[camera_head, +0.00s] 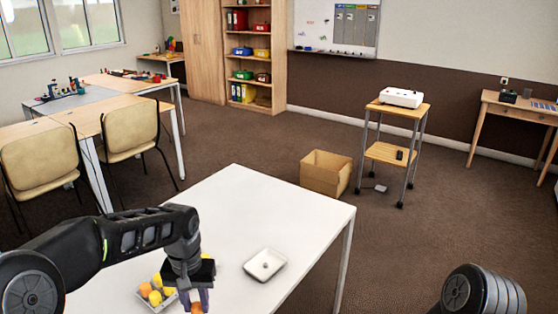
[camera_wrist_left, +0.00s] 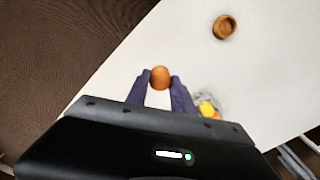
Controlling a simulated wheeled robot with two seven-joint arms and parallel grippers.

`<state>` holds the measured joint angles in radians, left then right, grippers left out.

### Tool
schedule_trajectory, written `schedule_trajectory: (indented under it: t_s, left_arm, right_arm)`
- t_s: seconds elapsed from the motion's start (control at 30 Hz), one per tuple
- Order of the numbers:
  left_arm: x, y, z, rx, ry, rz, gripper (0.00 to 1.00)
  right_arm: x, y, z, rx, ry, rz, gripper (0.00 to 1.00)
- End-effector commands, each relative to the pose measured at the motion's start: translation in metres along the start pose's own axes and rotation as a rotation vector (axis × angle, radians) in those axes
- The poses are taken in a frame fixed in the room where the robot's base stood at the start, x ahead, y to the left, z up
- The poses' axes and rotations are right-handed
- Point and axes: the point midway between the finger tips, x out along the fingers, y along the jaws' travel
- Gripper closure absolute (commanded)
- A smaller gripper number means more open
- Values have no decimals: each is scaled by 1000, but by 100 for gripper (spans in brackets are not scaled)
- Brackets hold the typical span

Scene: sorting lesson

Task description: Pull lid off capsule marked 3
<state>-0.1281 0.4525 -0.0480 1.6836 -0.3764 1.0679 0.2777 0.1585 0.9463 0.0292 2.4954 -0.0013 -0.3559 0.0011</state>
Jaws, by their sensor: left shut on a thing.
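My left gripper (camera_head: 196,303) is over the white table near its front edge, fingers pointing down. It is shut on an orange-brown rounded capsule (camera_wrist_left: 160,77), held between the two fingertips in the left wrist view. No number can be read on it, and I cannot tell lid from body. Several yellow and orange capsules (camera_head: 155,298) lie in a small tray just left of the gripper; part of this group shows in the left wrist view (camera_wrist_left: 207,110). My right gripper is out of view.
A white shallow dish (camera_head: 265,264) stands on the white table (camera_head: 262,203), right of the gripper. A cardboard box (camera_head: 325,174) is on the floor beyond. The table's middle is clear.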

Motion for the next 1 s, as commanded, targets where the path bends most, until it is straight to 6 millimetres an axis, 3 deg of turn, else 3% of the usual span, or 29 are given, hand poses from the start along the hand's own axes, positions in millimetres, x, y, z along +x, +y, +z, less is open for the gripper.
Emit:
schedule_trajectory:
  t_s: [0.27, 0.47, 1.0]
  left_arm:
    - [0, 0, 0, 4, 0, 0, 86]
    - [4, 17, 3, 75, -1, 1, 86]
    - [34, 137, 23, 620, -1, 1, 86]
  right_arm:
    - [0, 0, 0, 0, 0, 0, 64]
    - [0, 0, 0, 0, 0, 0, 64]
    - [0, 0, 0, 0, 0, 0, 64]
